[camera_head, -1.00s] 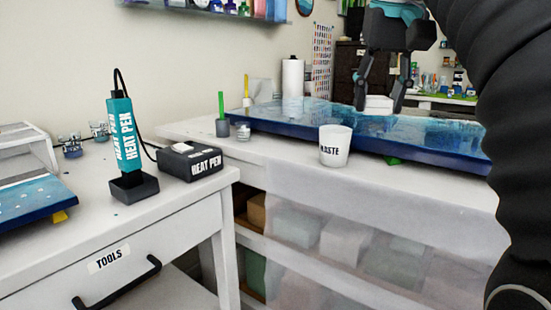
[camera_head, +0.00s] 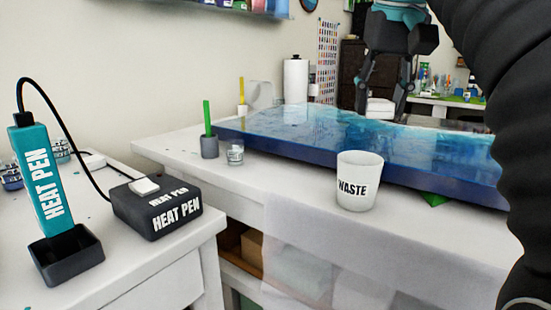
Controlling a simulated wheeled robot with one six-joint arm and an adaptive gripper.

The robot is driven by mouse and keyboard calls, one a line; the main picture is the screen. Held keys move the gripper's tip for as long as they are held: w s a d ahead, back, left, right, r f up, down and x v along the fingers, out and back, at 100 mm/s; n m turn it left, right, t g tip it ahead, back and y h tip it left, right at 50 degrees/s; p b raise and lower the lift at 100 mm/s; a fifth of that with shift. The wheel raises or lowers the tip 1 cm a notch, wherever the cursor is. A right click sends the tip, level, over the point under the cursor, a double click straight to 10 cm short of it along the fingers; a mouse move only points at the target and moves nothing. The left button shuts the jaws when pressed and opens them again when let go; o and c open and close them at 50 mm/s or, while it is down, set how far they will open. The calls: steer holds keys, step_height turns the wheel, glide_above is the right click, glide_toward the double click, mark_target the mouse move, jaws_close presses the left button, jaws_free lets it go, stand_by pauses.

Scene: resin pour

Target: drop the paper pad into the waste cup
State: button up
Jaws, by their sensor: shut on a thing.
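The white waste cup (camera_head: 359,190), marked WASTE, stands upright on the white bench in front of the blue resin slab. Its inside is mostly hidden by its near wall. My gripper (camera_head: 382,105) is shut on the white paper pad (camera_head: 379,108), which shows between the fingertips. The pad appears behind the cup and a little to its right, above the cup's rim in the picture. Pad and cup are apart. The exact height of the pad over the slab cannot be told.
The blue resin slab (camera_head: 300,150) fills much of the bench (camera_head: 236,178). A dark holder (camera_head: 209,146) with a green stick and a small glass jar (camera_head: 235,153) stand left of the cup. The heat pen (camera_head: 40,180) and its box (camera_head: 157,208) are on the left table.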

mark_target(380, 114)
steer(key=shift+f+b, duration=1.1)
steer(key=shift+f, duration=1.05)
steer(key=o, duration=1.4)
steer(key=shift+r, duration=0.15)
steer(key=shift+v, duration=1.2)
steer(key=s, duration=1.2)
steer(key=shift+a+r, duration=0.15)
steer(key=shift+a, duration=0.1)
